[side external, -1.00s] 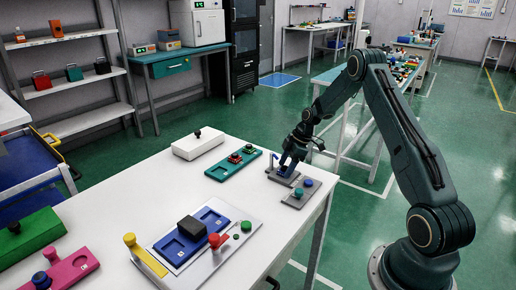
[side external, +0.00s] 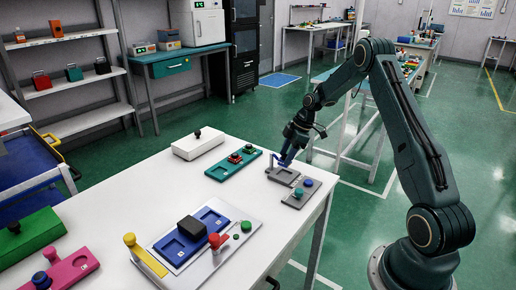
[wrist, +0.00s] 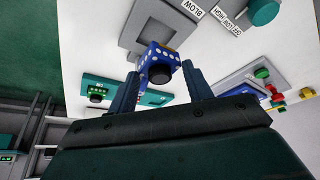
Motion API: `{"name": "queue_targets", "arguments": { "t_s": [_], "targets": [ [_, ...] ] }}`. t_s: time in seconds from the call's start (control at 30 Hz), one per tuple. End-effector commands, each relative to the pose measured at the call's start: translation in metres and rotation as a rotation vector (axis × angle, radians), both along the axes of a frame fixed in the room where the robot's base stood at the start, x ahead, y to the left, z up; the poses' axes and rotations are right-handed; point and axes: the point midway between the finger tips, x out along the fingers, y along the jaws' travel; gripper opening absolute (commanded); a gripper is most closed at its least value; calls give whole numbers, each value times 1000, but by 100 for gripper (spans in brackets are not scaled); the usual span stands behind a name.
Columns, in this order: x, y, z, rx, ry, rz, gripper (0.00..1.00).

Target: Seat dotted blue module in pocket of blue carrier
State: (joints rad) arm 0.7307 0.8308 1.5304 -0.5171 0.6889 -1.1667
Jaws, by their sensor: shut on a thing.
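The dotted blue module (wrist: 165,54), blue with white dots and a black knob, is between the fingers of my gripper (wrist: 160,76) in the wrist view. My gripper is shut on it. In the side view my gripper (side external: 282,160) is just above a grey block (side external: 284,175) with a shallow recess; the module is hard to make out there. The blue carrier (side external: 168,249) lies on a light plate at the front of the white table, with recessed areas either side of a black block (side external: 191,228). It shows partly at the right of the wrist view (wrist: 239,91).
A grey panel (side external: 292,202) with teal and blue knobs is beside the grey block. A green tray (side external: 223,172) and a white box (side external: 198,146) lie further left. A yellow post (side external: 130,240) and red knob (side external: 214,240) flank the carrier. Bare table separates the block and carrier.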

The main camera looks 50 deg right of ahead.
Motion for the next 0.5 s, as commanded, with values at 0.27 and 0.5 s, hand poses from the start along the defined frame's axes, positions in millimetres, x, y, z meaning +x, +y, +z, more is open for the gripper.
{"name": "queue_targets", "arguments": {
  "t_s": [0.27,0.5],
  "targets": [
    [1,-1,62,-4,-4,0,24],
    [1,-1,110,-2,-3,2,24]
  ]
}}
